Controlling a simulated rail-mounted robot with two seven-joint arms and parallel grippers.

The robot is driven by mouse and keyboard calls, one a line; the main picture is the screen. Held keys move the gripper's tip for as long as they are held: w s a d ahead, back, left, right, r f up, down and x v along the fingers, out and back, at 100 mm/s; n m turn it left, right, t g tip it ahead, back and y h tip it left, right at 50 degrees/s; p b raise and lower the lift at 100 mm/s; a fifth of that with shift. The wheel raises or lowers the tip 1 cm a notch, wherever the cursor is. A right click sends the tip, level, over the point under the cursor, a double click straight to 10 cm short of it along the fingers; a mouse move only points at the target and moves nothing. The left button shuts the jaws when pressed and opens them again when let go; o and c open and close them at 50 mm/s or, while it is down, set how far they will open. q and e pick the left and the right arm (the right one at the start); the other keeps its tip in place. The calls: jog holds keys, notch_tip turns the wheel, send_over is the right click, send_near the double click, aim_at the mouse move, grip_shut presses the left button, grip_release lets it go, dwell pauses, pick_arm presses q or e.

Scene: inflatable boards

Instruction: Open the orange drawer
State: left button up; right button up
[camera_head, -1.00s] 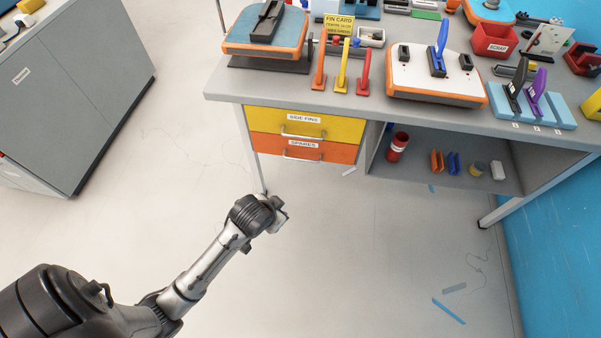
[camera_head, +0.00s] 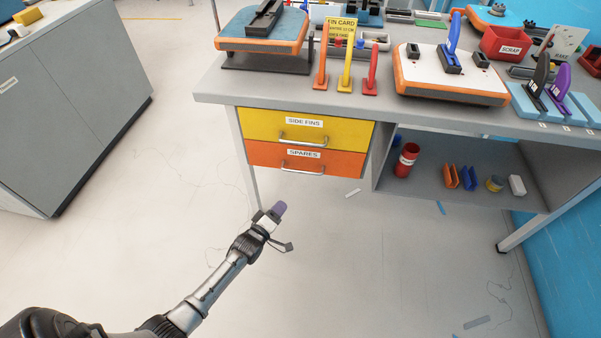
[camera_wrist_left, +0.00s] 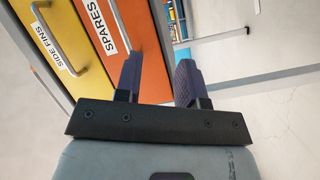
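The orange drawer (camera_head: 338,162) sits under the yellow drawer, is labelled SPARES and looks shut. Its metal bar handle (camera_head: 303,171) runs across the middle of its front. In the left wrist view the orange drawer (camera_wrist_left: 82,38) appears turned on its side, with its handle (camera_wrist_left: 121,25) near the top. My left gripper (camera_head: 284,226) is open and empty, below and in front of the drawer, apart from the handle. In the left wrist view its two dark fingers (camera_wrist_left: 158,65) stand apart, one overlapping the drawer's edge in the picture. My right gripper is not in view.
The yellow drawer (camera_head: 350,130), labelled SIDE FINS, looks shut above. The grey bench (camera_head: 215,84) carries fins, boards and a red scrap bin (camera_head: 506,43). An open shelf (camera_head: 430,188) holds small items at right. A grey cabinet (camera_head: 75,95) stands left.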

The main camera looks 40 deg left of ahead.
aim_at(301, 171)
pick_arm(q)
jog(key=shift+w+a+r+n+t+b, duration=0.35)
jog(key=shift+w+r+n+b, duration=0.55)
jog(key=shift+w, duration=1.35)
jog(key=shift+w+a+r+n+t+b, duration=0.1)
jog(key=shift+w+r+n+t+b, duration=0.4)
jog(key=shift+w+r+b, duration=1.25)
jog(key=shift+w+a+r+n+t+b, duration=0.35)
jog(key=shift+w+n+b, duration=0.35)
jog(key=shift+w, duration=2)
jog(key=shift+d, duration=0.15)
grip_shut()
